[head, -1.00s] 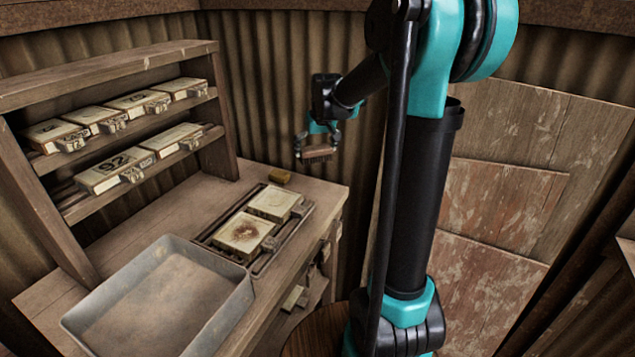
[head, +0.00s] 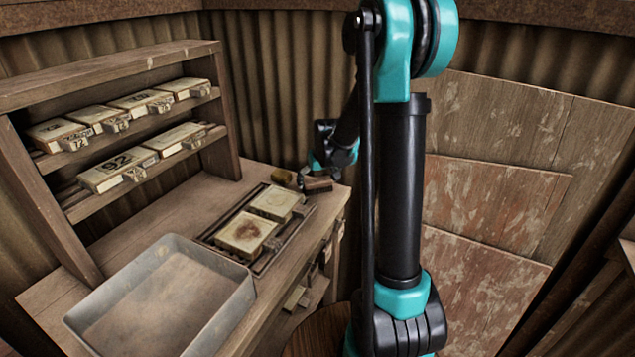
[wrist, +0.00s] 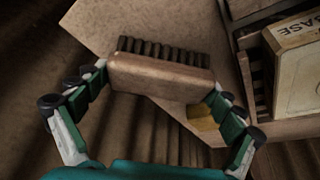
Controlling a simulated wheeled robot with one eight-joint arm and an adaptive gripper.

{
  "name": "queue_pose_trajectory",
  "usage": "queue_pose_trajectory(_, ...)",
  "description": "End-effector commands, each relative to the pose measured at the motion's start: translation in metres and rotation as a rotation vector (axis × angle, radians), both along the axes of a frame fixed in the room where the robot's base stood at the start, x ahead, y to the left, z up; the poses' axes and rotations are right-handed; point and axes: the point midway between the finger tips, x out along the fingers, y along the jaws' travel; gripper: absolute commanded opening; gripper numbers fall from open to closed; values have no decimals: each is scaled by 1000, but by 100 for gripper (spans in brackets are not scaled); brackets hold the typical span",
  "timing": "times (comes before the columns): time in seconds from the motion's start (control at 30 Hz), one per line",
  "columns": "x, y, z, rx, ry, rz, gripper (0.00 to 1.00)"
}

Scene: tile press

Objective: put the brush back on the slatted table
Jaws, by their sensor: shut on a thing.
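The brush (wrist: 162,77) has a brown wooden back and a row of dark bristles. My gripper (wrist: 160,84) is shut on it, with a finger at each end of the wooden back. In the head view the brush (head: 318,184) is at the far right corner of the workbench, close to its top; I cannot tell whether it touches. A brown wooden top with slat-like lines, perhaps the slatted table (head: 312,340), shows at the bottom edge of the head view, partly hidden by my arm.
A shelf rack (head: 110,62) with several boxed tiles stands at the left. Corrugated walls close the back.

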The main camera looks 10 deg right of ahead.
Motion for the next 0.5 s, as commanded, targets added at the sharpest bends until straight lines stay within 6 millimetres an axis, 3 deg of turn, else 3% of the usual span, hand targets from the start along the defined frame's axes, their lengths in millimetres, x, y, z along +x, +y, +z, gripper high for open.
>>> queue_pose_trajectory(0.2, 0, 0, -2, 0, 0, 0, 63)
queue_pose_trajectory(0.23, 0, 0, -3, 0, 0, 0, 95)
queue_pose_trajectory(0.27, 0, 0, -2, 0, 0, 0, 99)
queue_pose_trajectory(0.5, 0, 0, -2, 0, 0, 0, 100)
